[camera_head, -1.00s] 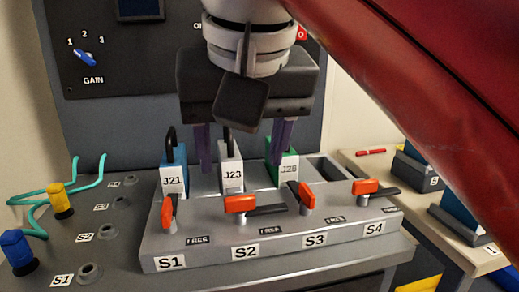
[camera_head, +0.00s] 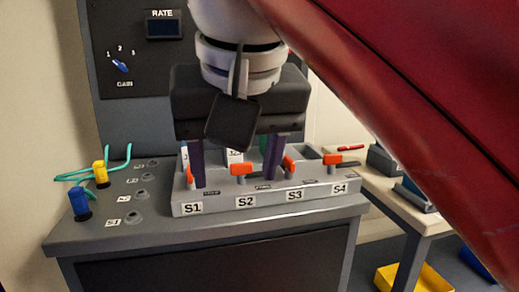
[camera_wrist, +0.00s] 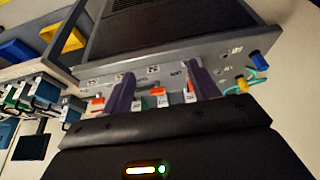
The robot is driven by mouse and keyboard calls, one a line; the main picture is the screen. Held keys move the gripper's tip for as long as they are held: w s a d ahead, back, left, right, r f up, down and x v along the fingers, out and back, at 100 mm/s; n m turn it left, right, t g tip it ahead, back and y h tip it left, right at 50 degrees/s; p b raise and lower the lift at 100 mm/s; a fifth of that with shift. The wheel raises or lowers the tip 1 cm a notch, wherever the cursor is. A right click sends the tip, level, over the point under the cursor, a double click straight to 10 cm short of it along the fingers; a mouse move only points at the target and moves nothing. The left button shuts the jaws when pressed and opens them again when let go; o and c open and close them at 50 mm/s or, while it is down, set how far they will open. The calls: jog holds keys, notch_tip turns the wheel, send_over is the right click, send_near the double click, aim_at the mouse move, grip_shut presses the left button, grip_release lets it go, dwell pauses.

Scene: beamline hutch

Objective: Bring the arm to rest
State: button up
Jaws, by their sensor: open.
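My gripper (camera_head: 233,160) hangs in front of the slotted block in the head view, its two purple fingers spread apart with nothing between them that I can see touching them. The grey block (camera_head: 270,204) carries slots labelled S1 to S4, each with an orange-handled lever. Upright cards, one white (camera_head: 234,156) and one green (camera_head: 266,144), stand in it, partly hidden behind my fingers. In the wrist view the fingers (camera_wrist: 160,92) also stand wide apart above the block. My arm covers the right side of the head view.
A yellow plug (camera_head: 101,173) and a blue plug (camera_head: 80,204) with teal cables stand at the left of the bench (camera_head: 120,235). A panel with a gain knob (camera_head: 121,67) rises behind. A side table with holders is at the right, a yellow bin (camera_head: 415,279) below.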

jog(key=d+f+m, duration=0.1)
jog(key=d+f, duration=0.5)
jog(key=f, duration=0.4)
jog(key=d+f+m, duration=0.1)
jog(key=d+f, duration=0.5)
jog(key=f, duration=0.4)
jog(key=d+f+m+t+h, duration=0.1)
jog(key=d+f, duration=0.5)
jog(key=f, duration=0.5)
jog(key=shift+s, duration=0.15)
